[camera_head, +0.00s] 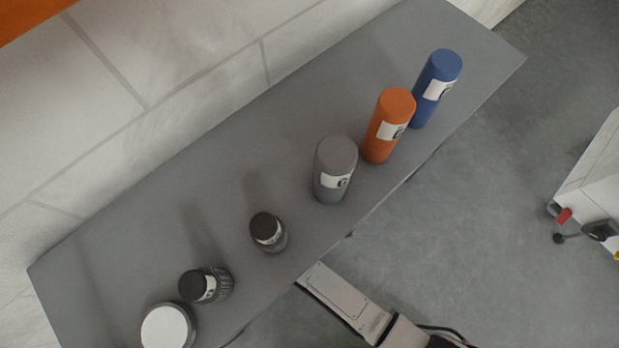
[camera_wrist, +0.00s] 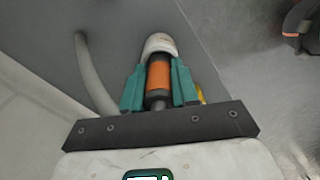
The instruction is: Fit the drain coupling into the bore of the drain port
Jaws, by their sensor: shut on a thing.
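In the wrist view, my gripper (camera_wrist: 160,68) has two teal fingers shut on a cylindrical piece with an orange band (camera_wrist: 159,75) and a dark lower end, which I take to be the drain coupling. It lies between the fingers, pointing away from the wrist. A rounded off-white piece (camera_wrist: 160,43) shows just beyond the fingertips, in line with the coupling. I cannot tell whether it is the coupling's own end or a separate part. I cannot make out the drain port or its bore. The head view shows neither the gripper nor the coupling.
A grey shelf (camera_head: 110,240) holds blue (camera_head: 440,75), orange (camera_head: 388,130) and grey (camera_head: 335,170) bottles, two dark-capped jars (camera_head: 268,230) and a white-topped container (camera_head: 168,327). In the wrist view, a pale hose (camera_wrist: 90,75) curves at left and a dark curved part (camera_wrist: 297,18) is upper right.

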